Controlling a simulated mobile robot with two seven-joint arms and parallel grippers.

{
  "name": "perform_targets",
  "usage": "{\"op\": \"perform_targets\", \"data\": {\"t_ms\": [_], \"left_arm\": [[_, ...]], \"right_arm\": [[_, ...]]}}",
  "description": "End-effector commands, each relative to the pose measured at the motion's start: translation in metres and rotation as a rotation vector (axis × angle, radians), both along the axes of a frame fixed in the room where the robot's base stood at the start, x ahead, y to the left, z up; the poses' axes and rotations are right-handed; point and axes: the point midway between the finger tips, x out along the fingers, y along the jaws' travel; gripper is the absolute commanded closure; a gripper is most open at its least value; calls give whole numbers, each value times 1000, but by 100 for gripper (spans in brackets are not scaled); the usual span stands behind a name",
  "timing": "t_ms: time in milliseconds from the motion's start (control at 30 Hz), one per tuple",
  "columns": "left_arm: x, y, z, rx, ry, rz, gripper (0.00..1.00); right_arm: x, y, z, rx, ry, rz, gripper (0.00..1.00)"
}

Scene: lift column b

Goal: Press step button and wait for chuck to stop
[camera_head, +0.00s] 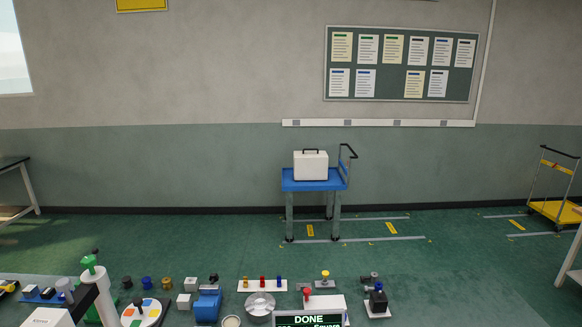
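A round silver disc (260,304), which looks like the chuck, lies at the near middle; one frame cannot show whether it turns. To its right is a white box (324,303) with a red knob (307,292) on its left part. A yellow-topped button (325,274) stands just behind it. I cannot tell which of these is the step button. A dark display (308,319) in front reads "DONE", with a line below ending in "Square", cut by the bottom edge. Neither of my grippers is in view.
Left of the disc are a blue block (207,305), a white dial with coloured spots (141,314) and a tall white cylinder with a green top (98,290). A rack with coloured pegs (262,285) stands behind the disc. A blue cart (312,186) carrying a white case stands farther back.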

Motion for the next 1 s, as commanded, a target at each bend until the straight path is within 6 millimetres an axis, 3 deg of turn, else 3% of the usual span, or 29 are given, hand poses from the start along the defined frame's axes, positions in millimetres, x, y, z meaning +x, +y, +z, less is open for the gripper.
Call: {"op": "perform_targets", "data": {"t_ms": [67,867,1000], "left_arm": [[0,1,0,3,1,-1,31],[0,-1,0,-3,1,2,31],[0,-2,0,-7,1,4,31]], "right_arm": [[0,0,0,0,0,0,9],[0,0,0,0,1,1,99],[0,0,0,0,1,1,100]]}}
